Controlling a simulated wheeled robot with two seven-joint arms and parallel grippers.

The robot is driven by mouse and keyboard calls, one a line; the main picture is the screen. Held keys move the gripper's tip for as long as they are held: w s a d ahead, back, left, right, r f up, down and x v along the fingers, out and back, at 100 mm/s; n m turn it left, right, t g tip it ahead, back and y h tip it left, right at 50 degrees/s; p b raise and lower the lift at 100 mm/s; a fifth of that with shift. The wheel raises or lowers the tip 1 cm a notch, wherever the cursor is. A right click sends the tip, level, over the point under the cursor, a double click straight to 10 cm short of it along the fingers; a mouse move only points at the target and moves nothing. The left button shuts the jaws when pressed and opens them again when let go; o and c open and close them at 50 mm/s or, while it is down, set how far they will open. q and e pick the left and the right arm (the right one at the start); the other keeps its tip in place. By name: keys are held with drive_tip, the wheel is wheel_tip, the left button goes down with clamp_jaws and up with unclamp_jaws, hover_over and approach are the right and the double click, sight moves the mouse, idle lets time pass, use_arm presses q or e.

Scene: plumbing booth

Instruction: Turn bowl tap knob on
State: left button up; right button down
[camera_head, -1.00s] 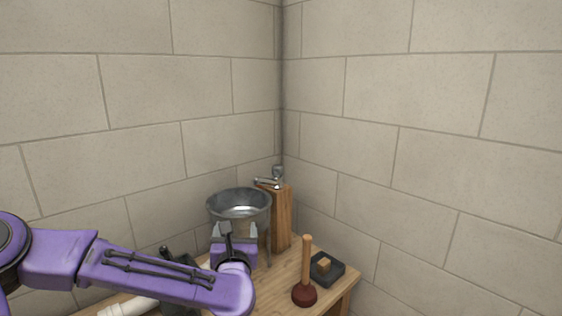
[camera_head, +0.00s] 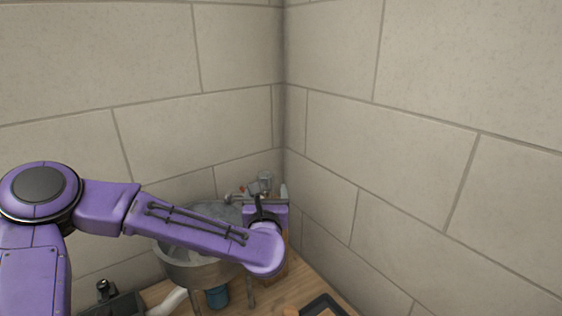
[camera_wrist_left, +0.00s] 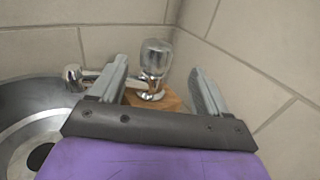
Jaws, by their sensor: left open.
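The tap's knob (camera_wrist_left: 155,54) is a shiny, rounded metal piece standing on top of the tap. The tap's spout (camera_wrist_left: 88,76) points left over the metal bowl (camera_wrist_left: 22,112), and the tap stands on a wooden post (camera_wrist_left: 170,103). In the head view the bowl (camera_head: 190,268) is partly hidden behind my left arm. My left gripper (camera_head: 268,192) is at the tap in the corner, with its fingers apart. In the left wrist view its open fingers (camera_wrist_left: 160,70) have the knob between them in the picture; I cannot tell any contact. My right gripper is not in view.
The stone block walls meet in a corner close behind the tap. A wooden bench top (camera_head: 262,299) lies below the bowl, with a black tray (camera_head: 325,306) at its front right. A white pipe (camera_head: 168,300) and a blue item (camera_head: 217,297) are under the bowl.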

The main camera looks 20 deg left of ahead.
sight(266, 171)
use_arm(q)
drive_tip(key=shift+w+a+r+p, duration=0.15)
drive_tip(key=shift+w+a+p, duration=0.1)
drive_tip(key=shift+w, duration=0.15)
drive_tip(key=shift+w+a+r+p, duration=0.1)
drive_tip(key=shift+w+p, duration=0.1)
drive_tip(key=shift+w, duration=0.2)
drive_tip(key=w+a+p, duration=0.1)
drive_tip(key=w+a+r+p, duration=0.1)
drive_tip(key=p, duration=0.1)
drive_tip(key=shift+a+r, duration=0.15)
drive_tip(key=shift+r, duration=0.15)
drive_tip(key=w, duration=0.2)
drive_tip(key=w+a+f, duration=0.1)
drive_tip(key=w+f+p, duration=0.1)
drive_tip(key=w, duration=0.1)
drive_tip(key=shift+w+a, duration=0.3)
drive_tip(key=shift+w, duration=0.05)
drive_tip(key=shift+s+r, duration=0.35)
drive_tip(key=shift+s, duration=0.3)
drive_tip(key=c, duration=0.9)
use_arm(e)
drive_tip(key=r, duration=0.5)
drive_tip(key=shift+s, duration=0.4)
